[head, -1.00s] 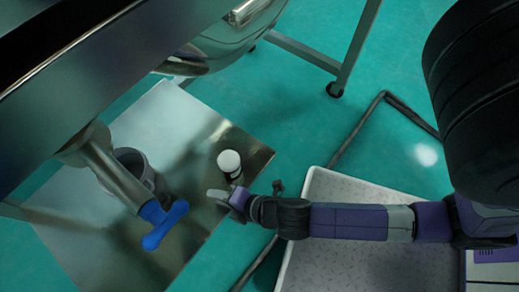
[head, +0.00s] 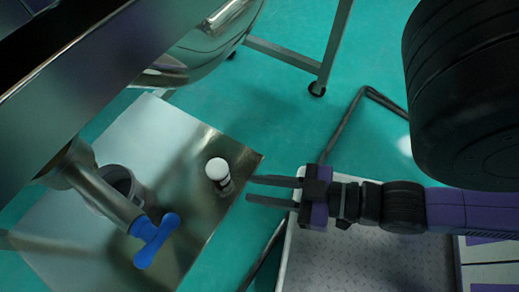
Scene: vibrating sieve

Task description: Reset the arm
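My gripper (head: 248,188) is in the right half of the head view, its two dark fingers parallel, apart and pointing left. Nothing is between them. A small bottle with a white cap (head: 218,171) stands upright on the metal plate (head: 150,130), just left of the fingertips and apart from them. My arm stretches from the gripper to the right edge of the view.
A metal pipe with a blue valve handle (head: 154,240) sticks out at the left, beside a grey cylindrical container (head: 122,184). The large metal machine (head: 75,75) fills the upper left. A wheeled frame leg (head: 331,50) stands behind. Green floor (head: 290,110) lies open above my gripper.

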